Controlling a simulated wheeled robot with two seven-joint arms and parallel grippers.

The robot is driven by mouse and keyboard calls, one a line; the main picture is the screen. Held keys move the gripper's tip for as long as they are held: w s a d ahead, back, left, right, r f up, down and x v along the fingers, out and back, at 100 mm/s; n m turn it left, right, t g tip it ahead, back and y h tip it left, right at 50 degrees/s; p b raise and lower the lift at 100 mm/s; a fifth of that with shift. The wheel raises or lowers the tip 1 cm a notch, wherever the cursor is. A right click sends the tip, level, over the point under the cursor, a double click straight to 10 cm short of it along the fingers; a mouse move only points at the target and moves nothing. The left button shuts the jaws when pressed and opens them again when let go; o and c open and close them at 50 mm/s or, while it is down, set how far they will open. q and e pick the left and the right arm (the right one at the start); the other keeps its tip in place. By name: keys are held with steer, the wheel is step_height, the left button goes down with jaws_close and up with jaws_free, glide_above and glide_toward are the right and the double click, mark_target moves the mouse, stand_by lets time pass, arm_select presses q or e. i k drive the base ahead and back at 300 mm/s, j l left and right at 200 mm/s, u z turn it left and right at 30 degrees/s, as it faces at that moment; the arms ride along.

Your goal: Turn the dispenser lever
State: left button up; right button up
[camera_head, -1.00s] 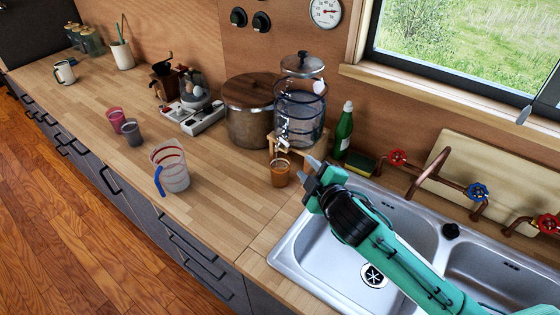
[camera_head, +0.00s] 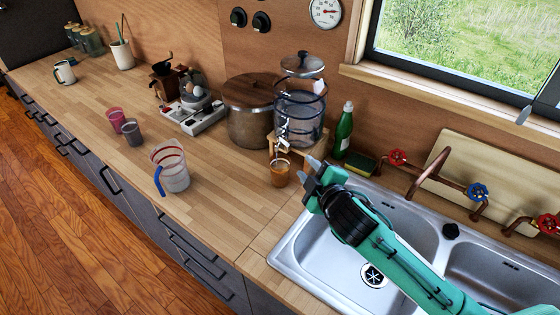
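The glass drink dispenser (camera_head: 300,105) stands on a small wooden stand (camera_head: 313,143) at the back of the counter. Its metal tap and lever (camera_head: 282,138) are on its front, small in view. An amber cup (camera_head: 280,174) is on the counter below the tap. My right gripper (camera_head: 316,172) is at the sink's left edge, to the right of the cup and apart from it. Its fingers look parted, with nothing seen between them. My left gripper is outside the view.
A wooden-lidded pot (camera_head: 250,125) stands left of the dispenser, and a green bottle (camera_head: 343,130) right of it. A sink (camera_head: 345,245) lies under my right arm. A measuring jug (camera_head: 171,168) stands on the counter.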

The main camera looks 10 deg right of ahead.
mark_target(279, 138)
steer(key=i+j+z, duration=0.1)
steer(key=j, duration=0.25)
steer(key=i+j+z, duration=0.1)
steer(key=i+j, duration=0.4)
steer(key=j, duration=0.3)
steer(key=i+z, duration=0.05)
